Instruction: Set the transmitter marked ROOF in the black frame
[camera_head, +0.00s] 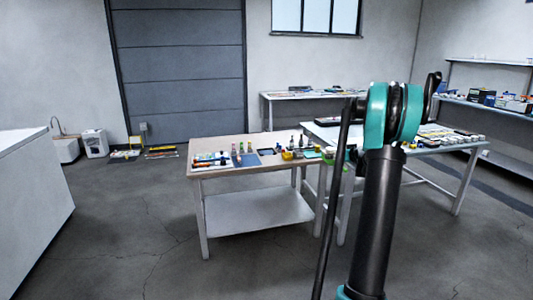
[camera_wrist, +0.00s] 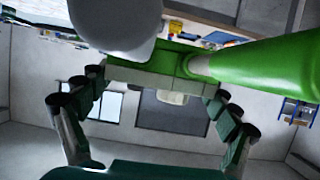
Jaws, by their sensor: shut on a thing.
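My gripper (camera_wrist: 156,82) shows in the wrist view, its two linked fingers spread to either side and shut on a wide green piece with a pale edge (camera_wrist: 150,75). I cannot read a mark on this piece, so I cannot tell if it is the ROOF transmitter. A large pale rounded thing and a green tapered thing (camera_wrist: 265,68) stand close to it, partly overlapping it. In the head view my arm hides most of the gripper. The black frame cannot be made out surely; a small dark flat item (camera_head: 265,152) lies on the tan table.
The tan-topped table (camera_head: 215,174) carries several small bottles, tools and a blue sheet (camera_head: 250,160). A white table with many small items stands to its right, partly behind my arm. Shelves (camera_head: 490,62) line the right wall. The floor (camera_head: 130,230) at front left is clear.

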